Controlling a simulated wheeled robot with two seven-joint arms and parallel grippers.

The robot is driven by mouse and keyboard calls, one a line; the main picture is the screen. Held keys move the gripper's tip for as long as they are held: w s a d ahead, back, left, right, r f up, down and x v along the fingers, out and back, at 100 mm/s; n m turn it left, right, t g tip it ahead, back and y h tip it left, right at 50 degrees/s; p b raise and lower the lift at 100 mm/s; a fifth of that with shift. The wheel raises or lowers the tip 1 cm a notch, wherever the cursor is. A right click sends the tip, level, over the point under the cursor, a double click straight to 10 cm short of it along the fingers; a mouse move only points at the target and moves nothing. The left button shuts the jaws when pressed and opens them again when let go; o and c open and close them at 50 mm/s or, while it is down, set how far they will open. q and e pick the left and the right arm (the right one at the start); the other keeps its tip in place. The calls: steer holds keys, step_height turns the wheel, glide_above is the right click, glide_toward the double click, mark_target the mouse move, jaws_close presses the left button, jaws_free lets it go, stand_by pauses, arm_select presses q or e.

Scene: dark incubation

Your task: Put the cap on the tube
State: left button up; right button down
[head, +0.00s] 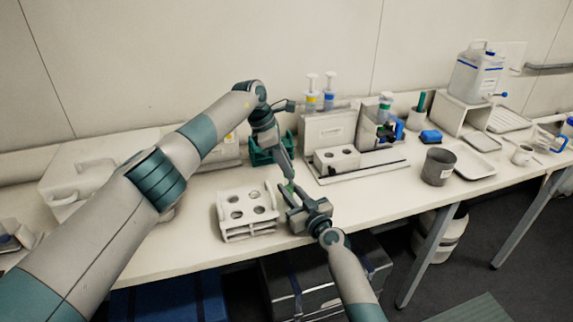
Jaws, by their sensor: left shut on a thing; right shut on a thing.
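My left gripper (289,178) comes down from above, and its tips meet a small green piece (290,188) that looks like the cap. It is shut on that piece. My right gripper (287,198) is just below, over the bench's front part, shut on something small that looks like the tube. The tube itself is too small and too covered by the fingers to make out. The two grippers are very close together, one above the other. I cannot tell whether cap and tube touch.
A white rack (229,226) with several holes stands just left of my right gripper. A green rack (262,157) is behind my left arm. A white block with holes (337,160) and a grey cup (438,167) stand to the right. The bench's front edge is close.

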mark_target(294, 171)
arm_select(q)
steer(key=shift+f, duration=0.55)
stand_by(0.6)
steer(key=o, duration=1)
steer(key=shift+r, duration=2.25)
steer(key=shift+o, duration=0.7)
steer(key=o, duration=0.4)
